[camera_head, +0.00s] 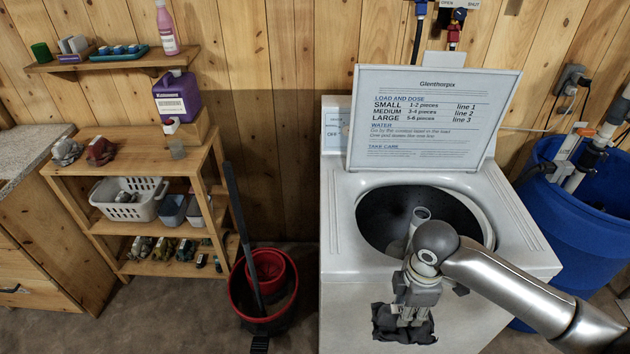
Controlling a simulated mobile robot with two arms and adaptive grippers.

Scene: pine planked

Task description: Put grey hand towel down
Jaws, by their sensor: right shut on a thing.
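My right gripper (411,316) points down in front of the white washing machine (345,265), its arm coming in from the lower right. It is shut on a dark grey cloth, the grey hand towel (386,328). The towel is bunched around the fingertips and shows against the machine's front panel. The fingers and arm hide part of it. I cannot tell how far the towel is from the panel. My left gripper is not in view.
The washer's lid (430,115) is up and its drum (385,215) is open. Wooden shelves (140,150) hold a laundry basket (130,198) and small items. A blue barrel (570,230) stands right.

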